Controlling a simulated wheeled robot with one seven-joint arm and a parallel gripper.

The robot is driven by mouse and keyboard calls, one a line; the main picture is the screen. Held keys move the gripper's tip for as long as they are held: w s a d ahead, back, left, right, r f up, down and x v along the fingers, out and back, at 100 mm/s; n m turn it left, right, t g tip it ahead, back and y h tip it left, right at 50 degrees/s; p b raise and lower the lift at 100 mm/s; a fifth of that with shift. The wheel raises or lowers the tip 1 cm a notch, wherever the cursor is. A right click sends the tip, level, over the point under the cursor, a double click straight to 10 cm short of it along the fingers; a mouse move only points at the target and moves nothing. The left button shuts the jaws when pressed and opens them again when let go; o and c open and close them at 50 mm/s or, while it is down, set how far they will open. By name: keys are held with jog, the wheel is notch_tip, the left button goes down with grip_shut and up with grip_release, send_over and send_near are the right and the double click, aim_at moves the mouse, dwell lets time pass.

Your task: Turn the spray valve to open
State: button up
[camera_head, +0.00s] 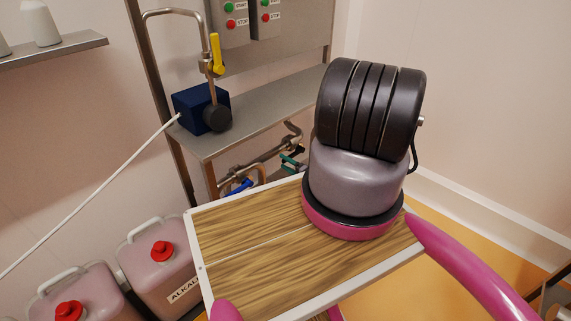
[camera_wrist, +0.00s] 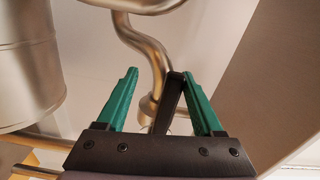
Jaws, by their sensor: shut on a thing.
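My gripper (camera_wrist: 165,100) has two green fingers, and in the wrist view a black lever (camera_wrist: 172,102) stands between them. The lever lies close against the right finger, and a gap shows between it and the left finger from this angle. The lever sits by a bent steel pipe (camera_wrist: 148,50); I cannot tell from these views whether it is the spray valve's handle. In the head view the green fingers (camera_head: 292,162) show small under the steel bench, beside the pipework (camera_head: 262,157). A blue handle (camera_head: 240,186) is on the pipes to their left.
A steel bench (camera_head: 265,112) carries a blue box (camera_head: 194,107). A yellow handle (camera_head: 216,55) sits on a bent pipe above it. Start/stop button boxes (camera_head: 231,18) hang behind. Pink canisters (camera_head: 150,260) with red caps stand at lower left. Steel pipes and a wall crowd the gripper.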

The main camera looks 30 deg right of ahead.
dwell(0.5)
jog(key=v, duration=1)
jog(key=shift+s, duration=0.35)
jog(key=shift+d+r, duration=0.1)
